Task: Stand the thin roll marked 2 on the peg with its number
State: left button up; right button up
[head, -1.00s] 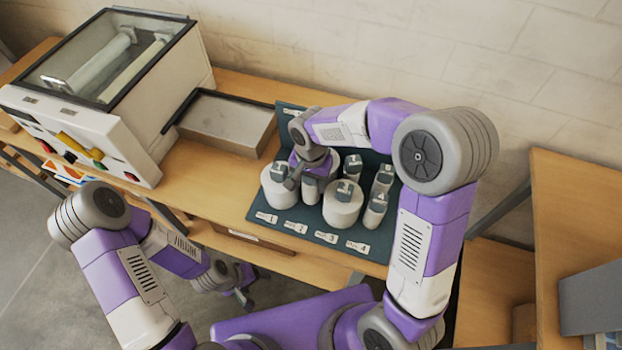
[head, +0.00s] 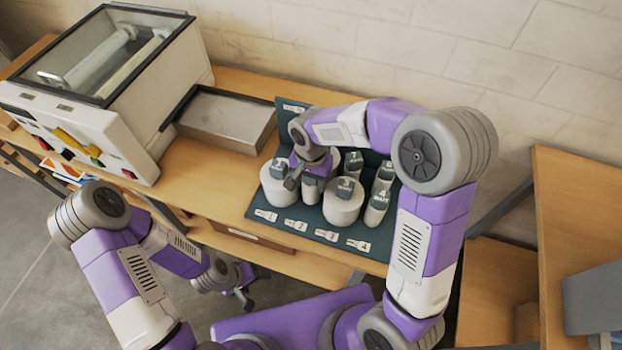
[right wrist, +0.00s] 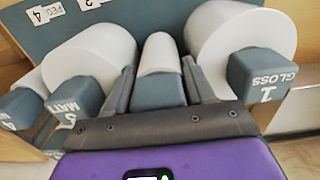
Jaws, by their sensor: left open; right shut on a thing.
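My right gripper (head: 301,178) is shut on a thin white roll (head: 311,192) with a grey cap, between the wide roll 1 (head: 273,190) and the wide roll 3 (head: 342,208). In the right wrist view my fingers (right wrist: 155,72) lie on either side of the thin roll (right wrist: 160,54). The number on its cap is not readable. It looks upright, low over the dark mat (head: 262,212); whether it sits on a peg is hidden. My left gripper (head: 245,298) is open and empty, in front of the bench.
Other thin rolls, including one marked 4 (head: 376,214), stand to the right. Number labels (head: 296,225) line the mat's front. A grey tray (head: 226,120) and the laminator (head: 105,85) are to the left. In the wrist view roll 1 (right wrist: 232,35) is close beside my finger.

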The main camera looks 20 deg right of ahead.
jog(key=shift+f+b, duration=0.55)
jog(key=shift+f, duration=0.15)
jog(key=shift+s+f, duration=0.15)
jog(key=shift+f, duration=0.05)
jog(key=o, duration=1.1)
jog(key=shift+f, duration=0.15)
jog(key=shift+o, duration=0.2)
jog(key=shift+r+p, duration=0.8)
jog(key=shift+r, duration=0.4)
jog(key=shift+r+p, duration=0.55)
jog(key=shift+r, duration=0.25)
jog(key=shift+r+p, duration=1.55)
jog(key=shift+r, duration=0.65)
